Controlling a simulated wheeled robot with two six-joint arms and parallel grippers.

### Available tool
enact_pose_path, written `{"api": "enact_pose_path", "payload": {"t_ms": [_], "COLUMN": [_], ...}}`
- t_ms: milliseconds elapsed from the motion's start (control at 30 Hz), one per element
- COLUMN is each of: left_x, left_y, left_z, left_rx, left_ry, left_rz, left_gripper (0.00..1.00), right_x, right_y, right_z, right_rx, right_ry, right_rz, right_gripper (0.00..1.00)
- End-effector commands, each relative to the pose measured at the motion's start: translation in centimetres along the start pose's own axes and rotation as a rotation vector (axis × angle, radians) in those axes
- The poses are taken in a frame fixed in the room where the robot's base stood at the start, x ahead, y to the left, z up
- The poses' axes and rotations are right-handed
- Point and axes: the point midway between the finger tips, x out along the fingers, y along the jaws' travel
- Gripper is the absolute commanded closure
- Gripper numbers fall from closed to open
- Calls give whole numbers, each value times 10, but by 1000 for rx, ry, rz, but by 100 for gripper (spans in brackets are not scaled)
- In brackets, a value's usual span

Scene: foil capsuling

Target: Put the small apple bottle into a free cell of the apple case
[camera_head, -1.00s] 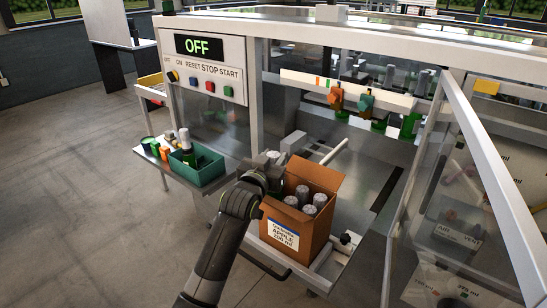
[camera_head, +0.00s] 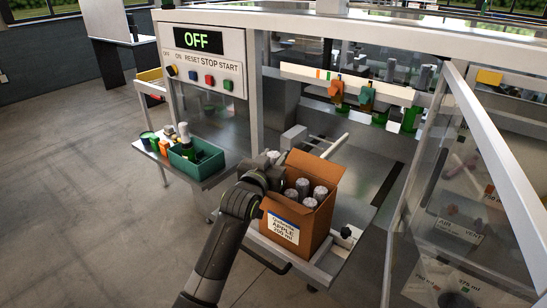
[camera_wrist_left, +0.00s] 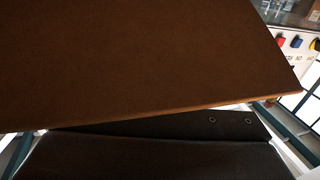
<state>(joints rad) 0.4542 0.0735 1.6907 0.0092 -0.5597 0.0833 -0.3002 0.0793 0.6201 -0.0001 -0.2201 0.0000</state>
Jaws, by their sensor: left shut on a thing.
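The apple case (camera_head: 318,226) is an open brown cardboard box with a white APPLE 200 ml label. It stands on the machine's front shelf, and several silver-topped bottles (camera_head: 303,187) stand in it. My left gripper (camera_head: 264,172) is at the case's left rim, shut on the small apple bottle; a silver top (camera_head: 272,156) shows just above the jaws. The bottle's body is hidden behind the gripper and the case. In the left wrist view, brown cardboard (camera_wrist_left: 140,60) fills most of the picture and the bottle cannot be made out. My right gripper is out of view.
A green bin (camera_head: 207,165) with a bottle (camera_head: 184,134) stands on a side shelf to the left. The control panel (camera_head: 205,65) reads OFF. A slanted clear door (camera_head: 470,170) stands open at the right. The case's raised flaps edge its opening.

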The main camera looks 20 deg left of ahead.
Motion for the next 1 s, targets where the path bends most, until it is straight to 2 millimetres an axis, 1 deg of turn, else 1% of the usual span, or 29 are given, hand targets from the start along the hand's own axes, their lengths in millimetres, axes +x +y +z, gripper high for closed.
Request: {"api": "enact_pose_path", "payload": {"t_ms": [1000], "left_x": [0], "left_y": [0], "left_z": [24], "left_rx": [0], "left_ry": [3], "left_rz": [1], "left_gripper": [100], "right_x": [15], "right_y": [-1], "right_z": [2], "right_rx": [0], "right_ry": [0], "right_rz": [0], "right_gripper": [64]}}
